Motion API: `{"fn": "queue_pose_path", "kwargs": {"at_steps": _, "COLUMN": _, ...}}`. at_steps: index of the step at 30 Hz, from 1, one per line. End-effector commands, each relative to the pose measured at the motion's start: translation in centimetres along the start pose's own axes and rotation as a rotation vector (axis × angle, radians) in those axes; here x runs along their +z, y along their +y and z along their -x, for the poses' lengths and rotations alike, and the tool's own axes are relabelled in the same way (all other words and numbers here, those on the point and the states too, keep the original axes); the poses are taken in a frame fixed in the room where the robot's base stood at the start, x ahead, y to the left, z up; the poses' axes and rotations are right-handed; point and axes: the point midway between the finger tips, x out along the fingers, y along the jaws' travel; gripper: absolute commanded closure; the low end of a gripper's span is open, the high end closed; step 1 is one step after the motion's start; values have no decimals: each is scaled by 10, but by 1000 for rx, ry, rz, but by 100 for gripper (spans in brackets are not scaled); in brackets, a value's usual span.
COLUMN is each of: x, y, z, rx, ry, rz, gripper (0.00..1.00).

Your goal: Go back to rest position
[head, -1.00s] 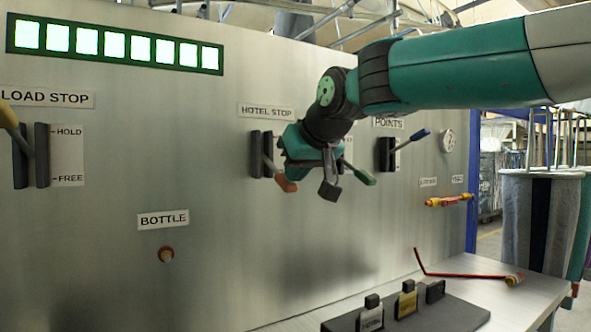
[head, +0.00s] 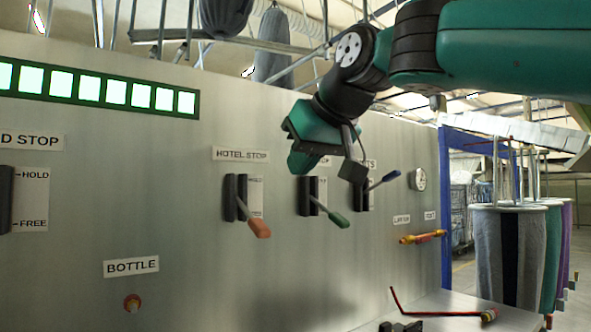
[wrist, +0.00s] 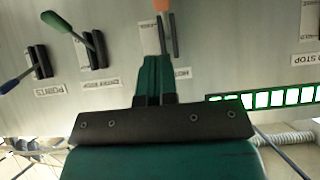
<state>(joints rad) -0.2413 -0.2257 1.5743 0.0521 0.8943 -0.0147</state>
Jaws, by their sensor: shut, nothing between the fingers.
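My gripper (head: 353,170) is shut and empty. In the head view it hangs in front of the steel panel (head: 190,240), up and right of the HOTEL STOP lever (head: 258,228), which has an orange handle angled down. My gripper partly covers the labels behind it. The green-handled lever (head: 338,218) and the blue-handled lever (head: 384,180) sit to the right. The wrist view shows the panel upside down, with the shut fingers (wrist: 154,70) in the middle and the orange handle (wrist: 162,5) at the top edge. The gripper appears apart from the levers.
A green-framed row of lit white lights (head: 120,93) runs along the panel top. A BOTTLE button (head: 132,302) is low on the panel. A red bent rod (head: 440,312) lies on the bench at lower right. Hanging bags (head: 512,250) stand at right; rails and bags hang overhead.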

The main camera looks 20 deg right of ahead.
Motion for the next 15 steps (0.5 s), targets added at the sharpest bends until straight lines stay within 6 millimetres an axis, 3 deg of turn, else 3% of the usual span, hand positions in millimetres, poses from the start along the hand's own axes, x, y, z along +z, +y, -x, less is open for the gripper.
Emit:
{"fn": "queue_pose_path", "kwargs": {"at_steps": 11, "x": 0, "y": 0, "z": 0, "rx": 0, "ry": 0, "rz": 0, "gripper": 100}}
{"fn": "queue_pose_path", "kwargs": {"at_steps": 15, "x": 17, "y": -6, "z": -12, "rx": -20, "ry": -46, "rz": 26, "gripper": 100}}
